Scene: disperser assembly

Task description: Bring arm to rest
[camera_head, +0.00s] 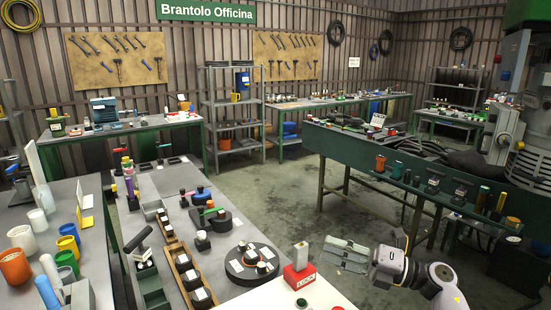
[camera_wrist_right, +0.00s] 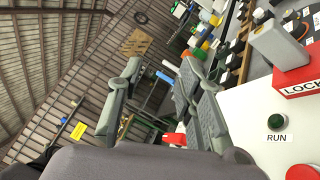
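My right gripper (camera_head: 328,252) reaches in from the lower right, over the floor gap just right of the white panel (camera_head: 335,294). In the right wrist view its two fingers (camera_wrist_right: 160,75) stand apart with nothing held between them. The gripper is clear of the red LOCK block (camera_head: 299,278) with its grey upright piece. In the right wrist view the LOCK block (camera_wrist_right: 298,78) is at the right edge, beside a green RUN button (camera_wrist_right: 277,121) and a red button (camera_wrist_right: 302,172). My left gripper is in neither view.
A workbench (camera_head: 185,213) with trays, black discs and small parts runs along the left. A side table (camera_head: 15,220) holds cups and jars. A dark green bench (camera_head: 400,155) with bottles on its front ledge stands at right. Open floor (camera_head: 270,205) lies between the benches.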

